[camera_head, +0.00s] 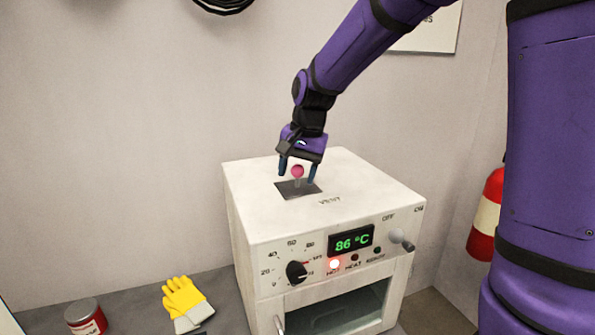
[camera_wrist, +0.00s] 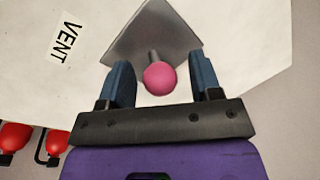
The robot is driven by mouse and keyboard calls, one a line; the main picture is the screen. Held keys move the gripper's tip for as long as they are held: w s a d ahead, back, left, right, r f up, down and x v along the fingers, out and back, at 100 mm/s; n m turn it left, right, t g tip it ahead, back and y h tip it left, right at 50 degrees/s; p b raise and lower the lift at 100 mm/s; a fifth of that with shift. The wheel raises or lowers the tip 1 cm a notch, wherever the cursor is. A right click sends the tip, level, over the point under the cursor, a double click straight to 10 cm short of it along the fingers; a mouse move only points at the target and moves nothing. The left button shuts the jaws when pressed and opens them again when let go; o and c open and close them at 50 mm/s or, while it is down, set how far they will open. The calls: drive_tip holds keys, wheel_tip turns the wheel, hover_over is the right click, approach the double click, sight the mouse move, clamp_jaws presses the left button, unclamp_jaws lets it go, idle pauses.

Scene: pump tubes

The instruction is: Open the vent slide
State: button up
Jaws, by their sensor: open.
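The vent slide is a dark grey plate (camera_head: 287,191) on top of the white oven-like box, beside the printed word VENT. A pink ball knob (camera_head: 297,171) stands up from it on a short stem. In the wrist view the plate (camera_wrist: 140,32) and the knob (camera_wrist: 160,78) show close up. My gripper (camera_head: 299,172) is above the box top with its two blue fingers open, one on each side of the knob. In the wrist view the fingers (camera_wrist: 161,84) stand apart from the knob, with a gap on both sides. Whether an opening lies under the plate is hidden.
The box (camera_head: 240,225) has a front dial (camera_head: 297,272), a green 86 °C display (camera_head: 351,241), a lit red lamp and a switch lever (camera_head: 401,239). Yellow gloves (camera_head: 184,298) and a red can (camera_head: 86,317) are left. A fire extinguisher (camera_head: 486,215) is right.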

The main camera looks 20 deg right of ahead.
clamp_jaws()
drive_tip(key=d, duration=0.9)
drive_tip(key=shift+d, duration=0.2)
unclamp_jaws()
wheel_tip(320, 180, up, 11)
drive_tip(key=s+d, duration=0.1)
drive_tip(key=d, duration=0.1)
drive_tip(key=shift+f, duration=0.2)
